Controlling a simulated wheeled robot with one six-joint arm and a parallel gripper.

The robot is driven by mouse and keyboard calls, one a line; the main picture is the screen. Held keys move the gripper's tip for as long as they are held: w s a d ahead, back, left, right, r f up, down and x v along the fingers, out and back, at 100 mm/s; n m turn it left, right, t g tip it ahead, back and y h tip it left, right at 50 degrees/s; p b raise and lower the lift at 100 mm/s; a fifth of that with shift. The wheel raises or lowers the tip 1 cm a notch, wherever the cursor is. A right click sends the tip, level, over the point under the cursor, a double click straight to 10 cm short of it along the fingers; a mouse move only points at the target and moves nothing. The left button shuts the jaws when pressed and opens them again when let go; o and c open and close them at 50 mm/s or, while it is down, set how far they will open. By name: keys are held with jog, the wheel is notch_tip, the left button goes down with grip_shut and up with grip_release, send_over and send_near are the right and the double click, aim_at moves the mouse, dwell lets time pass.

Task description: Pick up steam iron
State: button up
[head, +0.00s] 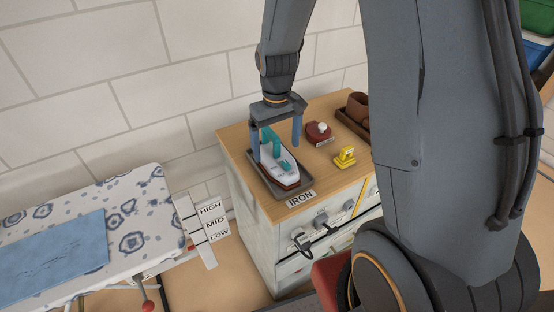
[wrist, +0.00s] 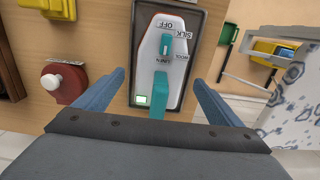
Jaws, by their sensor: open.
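The steam iron (head: 281,166) is white with a teal handle and a dark red base. It sits on a dark tray (head: 262,177) at the left end of the wooden cabinet top, behind the IRON label. My gripper (head: 276,148) is above the iron, pointing down, with its two blue fingers apart on either side. In the wrist view the iron (wrist: 150,82) lies between and ahead of the open fingers (wrist: 161,82). Its teal handle, dial and small green display show there. I see no finger touching the iron; the exact height above it is hard to tell.
A dark red object with a white knob (head: 319,132) and a yellow item (head: 344,156) stand right of the iron. A brown pot (head: 358,106) is behind them. The ironing board (head: 140,215) with a blue cloth (head: 55,255) is at left. A white wall is behind.

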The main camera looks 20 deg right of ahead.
jog(key=shift+f, duration=1.4)
jog(key=c, duration=2.1)
jog(key=shift+r, duration=0.1)
jog(key=shift+r+b, duration=0.6)
jog(key=shift+r, duration=4.4)
jog(key=o, duration=1.5)
jog(key=shift+c, duration=0.2)
jog(key=c, duration=0.5)
jog(key=shift+c, duration=0.2)
